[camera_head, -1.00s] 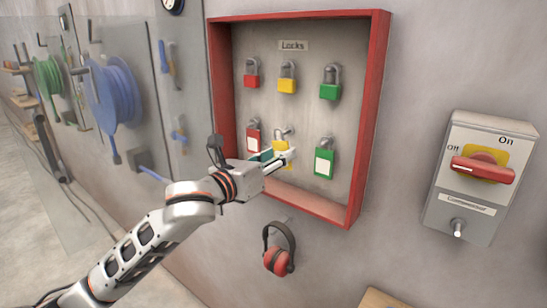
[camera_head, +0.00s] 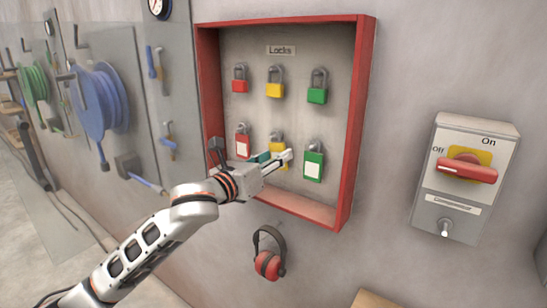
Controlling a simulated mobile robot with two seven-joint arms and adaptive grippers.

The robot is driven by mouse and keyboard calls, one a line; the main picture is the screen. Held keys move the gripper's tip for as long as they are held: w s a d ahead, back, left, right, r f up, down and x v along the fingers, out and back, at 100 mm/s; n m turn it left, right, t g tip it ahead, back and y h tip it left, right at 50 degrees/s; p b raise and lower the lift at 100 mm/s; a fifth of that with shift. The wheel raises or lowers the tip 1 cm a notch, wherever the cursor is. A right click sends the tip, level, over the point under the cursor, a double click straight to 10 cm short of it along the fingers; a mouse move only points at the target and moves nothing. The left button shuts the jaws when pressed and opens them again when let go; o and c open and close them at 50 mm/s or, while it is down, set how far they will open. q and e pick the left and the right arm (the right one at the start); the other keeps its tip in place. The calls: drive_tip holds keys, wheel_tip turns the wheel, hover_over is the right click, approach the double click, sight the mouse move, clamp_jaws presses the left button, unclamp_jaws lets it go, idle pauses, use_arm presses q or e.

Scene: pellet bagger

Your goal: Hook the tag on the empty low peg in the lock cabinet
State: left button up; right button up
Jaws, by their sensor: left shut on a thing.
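The red-framed lock cabinet (camera_head: 348,120) hangs on the wall, and its low row shows a red tag (camera_head: 243,143) with a white label at left and a green tag (camera_head: 314,165) with a white label at right. My left gripper (camera_head: 284,160) is in front of the low middle place, shut on a yellow tag (camera_head: 277,138). Yellow shows just above and below the fingers. The fingers hide most of the tag and the peg behind it, so I cannot tell whether the tag is on the peg. My right gripper is not in view.
Red (camera_head: 240,85), yellow (camera_head: 275,88) and green (camera_head: 317,93) padlocks hang in the upper row. Red earmuffs (camera_head: 268,262) hang below the cabinet. A switch box (camera_head: 460,180) is at right. The cabinet's side walls stand out around the row.

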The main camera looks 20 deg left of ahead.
use_arm(q)
drive_tip(key=shift+f, duration=0.45)
drive_tip(key=o, duration=1)
drive_tip(key=shift+w+d, duration=0.1)
drive_tip(key=shift+w, duration=0.05)
drive_tip(key=shift+r, duration=0.1)
